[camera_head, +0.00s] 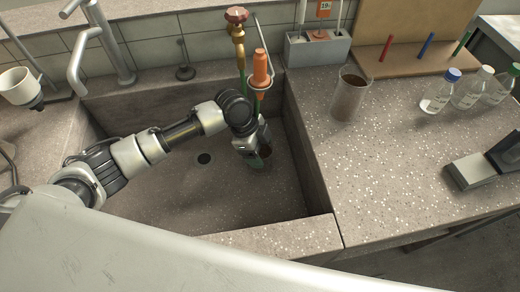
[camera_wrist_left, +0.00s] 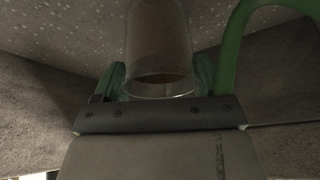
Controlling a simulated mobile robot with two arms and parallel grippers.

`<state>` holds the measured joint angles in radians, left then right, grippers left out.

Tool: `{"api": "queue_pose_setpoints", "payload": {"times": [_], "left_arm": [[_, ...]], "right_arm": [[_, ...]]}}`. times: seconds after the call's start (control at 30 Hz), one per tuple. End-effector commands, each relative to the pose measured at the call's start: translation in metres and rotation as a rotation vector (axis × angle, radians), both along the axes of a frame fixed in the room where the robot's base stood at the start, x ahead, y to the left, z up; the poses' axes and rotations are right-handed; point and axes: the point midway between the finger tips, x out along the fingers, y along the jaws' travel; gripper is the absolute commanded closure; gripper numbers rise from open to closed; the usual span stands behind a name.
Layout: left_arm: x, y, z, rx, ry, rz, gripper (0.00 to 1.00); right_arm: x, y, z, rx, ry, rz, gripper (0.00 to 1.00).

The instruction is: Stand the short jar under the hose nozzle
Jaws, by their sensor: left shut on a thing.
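My left gripper (camera_head: 262,156) reaches down into the sink on its right side. Its green fingers (camera_wrist_left: 160,78) are shut on both sides of a clear glass jar (camera_wrist_left: 158,42), which has a round rim and looks brownish through the glass. In the head view only a dark reddish-brown bit of the jar (camera_head: 266,151) shows beside the fingers. I cannot tell whether it touches the sink floor. The orange hose nozzle (camera_head: 260,70) is by the sink's back right, above the gripper in the picture. A green hose (camera_wrist_left: 232,40) curves close to the right finger. My right gripper is not seen.
The sink (camera_head: 160,205) has a drain (camera_head: 204,158) and walls around the gripper. A brass tap (camera_head: 238,35) stands behind it. A taller glass jar (camera_head: 350,98) stands on the right counter (camera_head: 390,170). Capped bottles (camera_head: 440,93) and a grey device (camera_head: 476,170) are farther right.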

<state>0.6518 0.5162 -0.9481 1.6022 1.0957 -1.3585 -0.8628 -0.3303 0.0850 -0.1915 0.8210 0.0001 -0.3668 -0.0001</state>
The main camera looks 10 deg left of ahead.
Motion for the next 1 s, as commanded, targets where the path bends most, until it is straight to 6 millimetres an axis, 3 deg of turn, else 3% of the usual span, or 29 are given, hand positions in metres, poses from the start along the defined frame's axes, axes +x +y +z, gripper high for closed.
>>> {"api": "queue_pose_setpoints", "payload": {"times": [0.2,0.23,0.4,0.77,1.0], "left_arm": [[0.000,0.000,-0.002,-0.001,0.000,0.000,0.55],[0.000,0.000,-0.003,0.000,0.000,0.000,0.26],[0.000,0.000,-0.002,0.000,0.000,0.000,0.02],[0.001,0.002,0.005,0.000,-0.002,0.000,0.02],[0.002,0.019,0.047,0.001,-0.004,0.002,0.02]], "right_arm": [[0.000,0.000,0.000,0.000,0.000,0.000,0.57],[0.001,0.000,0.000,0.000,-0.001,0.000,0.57],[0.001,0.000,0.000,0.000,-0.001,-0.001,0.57],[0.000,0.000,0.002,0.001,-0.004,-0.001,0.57],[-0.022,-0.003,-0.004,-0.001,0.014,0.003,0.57]]}}
